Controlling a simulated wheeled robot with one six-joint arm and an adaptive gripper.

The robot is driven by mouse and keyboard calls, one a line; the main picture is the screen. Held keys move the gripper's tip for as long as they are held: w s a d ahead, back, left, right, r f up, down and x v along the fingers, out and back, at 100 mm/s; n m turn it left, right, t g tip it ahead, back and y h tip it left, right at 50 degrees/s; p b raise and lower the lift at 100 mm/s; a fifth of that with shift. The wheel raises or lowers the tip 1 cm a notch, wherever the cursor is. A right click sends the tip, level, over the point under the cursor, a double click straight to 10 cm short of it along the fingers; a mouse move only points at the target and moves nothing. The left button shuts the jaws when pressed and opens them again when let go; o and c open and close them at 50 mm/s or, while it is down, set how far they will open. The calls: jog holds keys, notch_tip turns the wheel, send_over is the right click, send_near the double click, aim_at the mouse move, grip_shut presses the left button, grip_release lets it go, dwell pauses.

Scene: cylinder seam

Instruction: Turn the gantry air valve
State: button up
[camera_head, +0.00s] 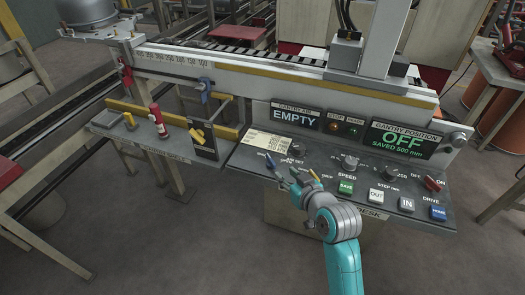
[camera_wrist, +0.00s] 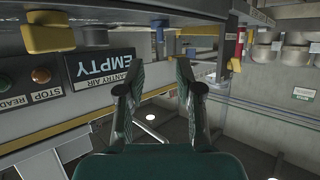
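The GANTRY AIR display (camera_head: 297,117) reads EMPTY; it also shows upside down in the wrist view (camera_wrist: 108,66). No readable label identifies the air valve. A yellow lever (camera_head: 198,135) sits on a grey box left of the desk, and a blue handle (camera_head: 206,88) is on the rail above it. My gripper (camera_head: 291,172) is over the left part of the control desk, below the display. In the wrist view my gripper (camera_wrist: 158,78) has its two fingers spread with nothing held between them. Contact with the desk cannot be told.
The desk (camera_head: 245,158) carries knobs and several buttons, with a green one (camera_head: 345,187) near my wrist. A red-topped bottle (camera_head: 158,121) stands on a shelf to the left. The GANTRY POSITION display (camera_head: 402,142) reads OFF. Open floor (camera_head: 150,250) lies at front left.

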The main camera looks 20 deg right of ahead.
aim_at(271, 160)
jog(key=x, duration=1.1)
jog(key=shift+w+r, duration=0.3)
jog(key=shift+w, duration=0.1)
grip_shut()
